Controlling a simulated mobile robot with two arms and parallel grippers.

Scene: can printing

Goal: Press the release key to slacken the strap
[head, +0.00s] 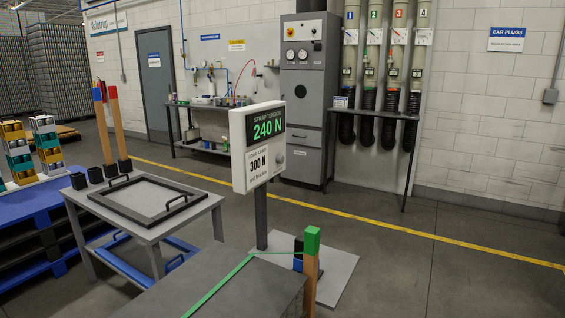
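A green strap (222,284) lies over the top of a dark grey block (262,294) at the bottom. A thin green line continues from it to a wooden post with a green cap (312,240). A white gauge box (238,150) on a grey pole stands behind the block. Its screen (268,125) reads 240 N in green, and a label below reads 300 N. A small round knob (281,160) sits on the box's side face. I cannot make out a release key. Neither of my grippers is in view.
A grey table (150,236) with a black handled frame (150,200) and wooden posts stands at left, beside blue pallets (30,212). A grey cabinet (303,110) and shelf stand by the back wall. The floor at right is clear, crossed by a yellow line.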

